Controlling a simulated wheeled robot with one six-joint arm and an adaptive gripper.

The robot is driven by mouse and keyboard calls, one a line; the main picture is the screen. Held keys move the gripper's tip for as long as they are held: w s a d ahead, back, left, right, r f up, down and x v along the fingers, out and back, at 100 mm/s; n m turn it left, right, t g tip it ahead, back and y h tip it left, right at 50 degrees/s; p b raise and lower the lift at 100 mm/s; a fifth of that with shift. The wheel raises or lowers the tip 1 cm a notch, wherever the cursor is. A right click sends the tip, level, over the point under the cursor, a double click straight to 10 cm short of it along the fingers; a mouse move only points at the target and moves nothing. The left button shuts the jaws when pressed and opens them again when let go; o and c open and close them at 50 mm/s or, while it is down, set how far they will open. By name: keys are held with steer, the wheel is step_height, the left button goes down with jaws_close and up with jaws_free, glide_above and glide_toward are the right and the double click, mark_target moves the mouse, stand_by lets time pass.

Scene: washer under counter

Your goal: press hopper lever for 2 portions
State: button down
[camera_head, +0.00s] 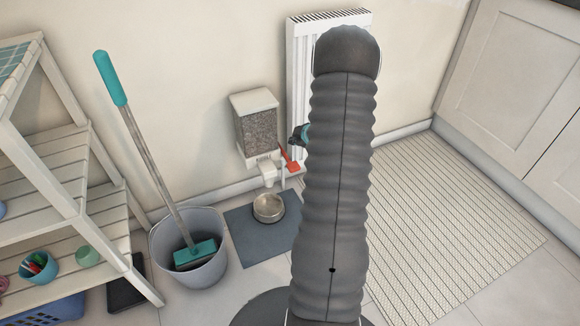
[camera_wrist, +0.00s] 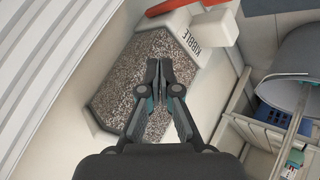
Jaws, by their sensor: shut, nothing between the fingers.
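The white kibble hopper (camera_head: 254,103) is mounted on the wall, with a window of brown-grey kibble. Its red lever (camera_head: 289,160) sticks out at the lower right. A metal bowl (camera_head: 268,207) stands below the spout; no kibble can be made out in it. My gripper (camera_head: 297,137) is just right of the hopper, above the lever, partly hidden behind my arm. In the wrist view my gripper (camera_wrist: 165,90) is shut and empty, in front of the kibble window (camera_wrist: 135,75). The red lever (camera_wrist: 168,7) shows at the top edge, apart from the fingertips.
A white radiator (camera_head: 298,60) is on the wall behind my arm. A grey bucket (camera_head: 190,270) with a teal-handled mop (camera_head: 150,160) stands left of the bowl's mat (camera_head: 245,230). A shelf (camera_head: 75,200) is at far left. A striped rug (camera_head: 440,230) lies on clear floor at right.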

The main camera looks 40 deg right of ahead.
steer(key=shift+f, duration=0.1)
steer(key=b, duration=0.6)
glide_toward(289, 161)
steer(key=x, duration=0.4)
steer(key=shift+w+a, duration=0.1)
steer(key=shift+w, duration=0.4)
steer(key=shift+f, duration=0.15)
stand_by(0.5)
steer(key=shift+s+f, duration=0.15)
steer(key=shift+f, duration=0.1)
